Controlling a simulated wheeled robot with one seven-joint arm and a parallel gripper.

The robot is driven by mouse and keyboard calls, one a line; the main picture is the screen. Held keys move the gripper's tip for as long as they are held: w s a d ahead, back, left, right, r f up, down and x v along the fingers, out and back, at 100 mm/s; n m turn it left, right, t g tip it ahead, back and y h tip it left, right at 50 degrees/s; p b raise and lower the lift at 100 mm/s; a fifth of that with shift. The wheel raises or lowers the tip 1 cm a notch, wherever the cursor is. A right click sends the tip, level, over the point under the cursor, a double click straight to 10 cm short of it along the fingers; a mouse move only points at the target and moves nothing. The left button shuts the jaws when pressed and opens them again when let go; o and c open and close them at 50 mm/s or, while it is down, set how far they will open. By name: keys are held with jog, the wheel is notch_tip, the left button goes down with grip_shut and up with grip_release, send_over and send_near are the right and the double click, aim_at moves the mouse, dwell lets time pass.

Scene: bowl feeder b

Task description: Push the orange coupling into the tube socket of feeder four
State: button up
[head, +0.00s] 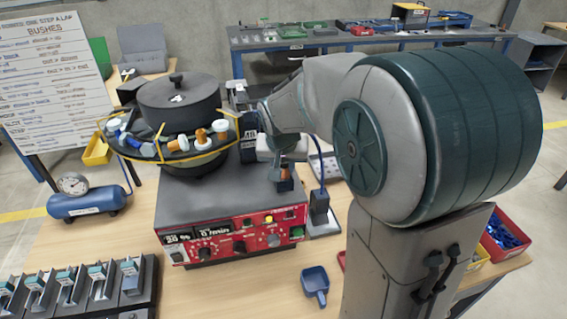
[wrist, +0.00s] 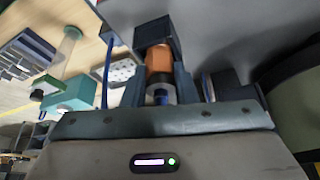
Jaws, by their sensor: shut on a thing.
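My gripper (wrist: 160,62) is shut on the orange coupling (wrist: 158,60), which sits between its dark fingers in the wrist view. A dark ring and a blue end show at the coupling's near side. In the head view my gripper (head: 285,178) is low over the right side of the grey top of the red-fronted bowl feeder (head: 205,205), and a small orange patch shows between its fingers. I cannot make out the tube socket or whether the coupling touches it. I cannot read the feeder's number.
A blue tube (head: 319,172) rises from a dark block (head: 319,208) just right of the feeder. The bowl (head: 180,103) with its yellow-edged track stands behind left. A blue scoop (head: 315,283) lies in front. A blue air tank (head: 87,203) stands at left.

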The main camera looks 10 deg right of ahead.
jog(key=shift+f, duration=0.1)
jog(key=o, duration=0.6)
jog(key=shift+f, duration=0.1)
jog(key=o, duration=0.4)
jog(key=shift+r, duration=0.45)
jog(key=v, duration=1.1)
jog(key=s+f+n, duration=0.2)
jog(key=s+f, duration=0.2)
jog(key=s, duration=0.5)
jog(key=s+d+f+n+g+y, duration=0.1)
jog(key=s+f, duration=0.4)
jog(key=s, duration=0.4)
jog(key=shift+d+f+n+b, duration=0.15)
jog(key=shift+d+n+b, duration=0.15)
jog(key=shift+n+b, duration=0.1)
jog(key=shift+w, duration=0.1)
